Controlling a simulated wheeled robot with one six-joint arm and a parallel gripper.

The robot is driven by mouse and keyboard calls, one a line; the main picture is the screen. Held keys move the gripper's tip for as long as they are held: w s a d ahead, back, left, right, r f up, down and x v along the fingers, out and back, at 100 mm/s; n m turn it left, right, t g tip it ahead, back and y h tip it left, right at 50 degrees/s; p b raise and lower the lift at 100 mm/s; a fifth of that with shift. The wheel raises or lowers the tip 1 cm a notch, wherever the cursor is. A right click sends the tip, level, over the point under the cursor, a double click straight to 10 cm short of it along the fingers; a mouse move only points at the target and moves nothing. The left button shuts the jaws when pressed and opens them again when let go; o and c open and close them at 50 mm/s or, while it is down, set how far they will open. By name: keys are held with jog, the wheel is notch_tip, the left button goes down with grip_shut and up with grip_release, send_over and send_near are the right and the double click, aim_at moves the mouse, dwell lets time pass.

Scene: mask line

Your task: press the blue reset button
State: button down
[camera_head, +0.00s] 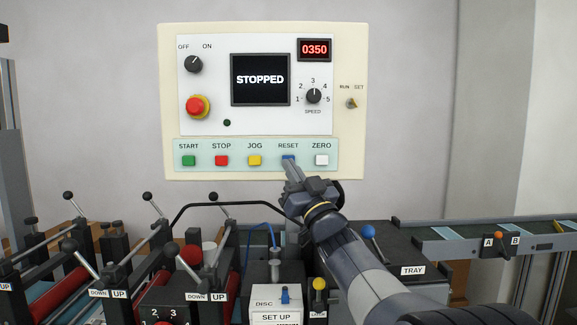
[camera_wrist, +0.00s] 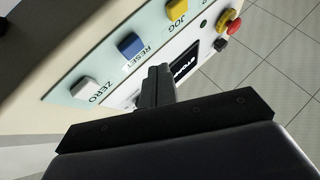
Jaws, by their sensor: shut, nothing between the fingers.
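The blue reset button (camera_head: 288,157) sits in the bottom row of the wall panel (camera_head: 348,150), under the label RESET. In the wrist view the blue button (camera_wrist: 130,46) shows whole, up and left of my fingertips. My gripper (camera_head: 290,169) is shut and empty, its fingers pointing up at the panel just below the button and covering its lower part in the head view. In the wrist view my gripper (camera_wrist: 158,70) shows a gap in the picture between its tips and the button. I cannot tell the exact depth.
The yellow JOG button (camera_head: 255,160) and white ZERO button (camera_head: 321,160) flank the blue one. The screen (camera_head: 260,79) reads STOPPED and the red counter (camera_head: 314,50) reads 0350. Machine levers, including a blue-knobbed lever (camera_head: 368,231), stand below the panel.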

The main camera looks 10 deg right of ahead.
jog(key=s, duration=0.1)
jog(key=s+b, duration=0.1)
jog(key=s, duration=0.1)
jog(key=shift+a, duration=0.3)
dwell(0.4)
jog(key=w+p, duration=0.1)
jog(key=p, duration=0.1)
jog(key=w+p, duration=0.1)
jog(key=shift+w+d+r+p, duration=0.15)
jog(key=shift+d+r+p, duration=0.1)
jog(key=shift+p, duration=0.1)
jog(key=s+a+b, duration=0.1)
jog(key=s+b, duration=0.2)
jog(key=s, duration=0.3)
jog(key=shift+a+f, duration=0.15)
jog(key=shift+f, duration=0.15)
